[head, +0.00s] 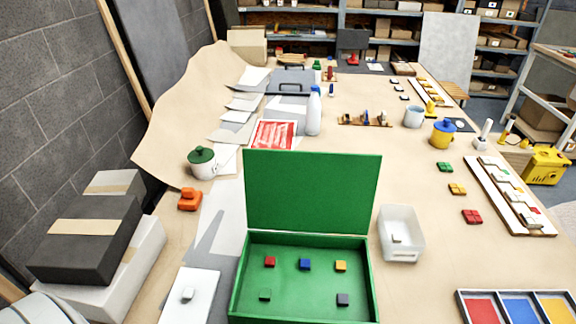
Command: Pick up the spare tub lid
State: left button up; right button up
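A flat white square plate with a small pale knob, which looks like the spare tub lid (203,304), lies at the bottom left of the head view, left of the green box. Its near edge is cut off by the frame. A white open tub (402,218) stands right of the green box, with a small pale block inside. Neither of my grippers is in view.
A green box (372,290) with its lid raised holds several coloured blocks. Left are an orange object (190,199), a green-lidded pot (202,170) and dark and white stacked boxes (85,240). A tray of coloured compartments (520,308) sits bottom right.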

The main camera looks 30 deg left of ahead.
aim_at(190, 300)
jog(key=k+j+z, duration=0.1)
jog(key=k+j, duration=0.25)
jog(key=j, duration=0.2)
jog(key=k+j+z, duration=0.1)
jog(key=k+j, duration=0.25)
jog(key=j, duration=0.2)
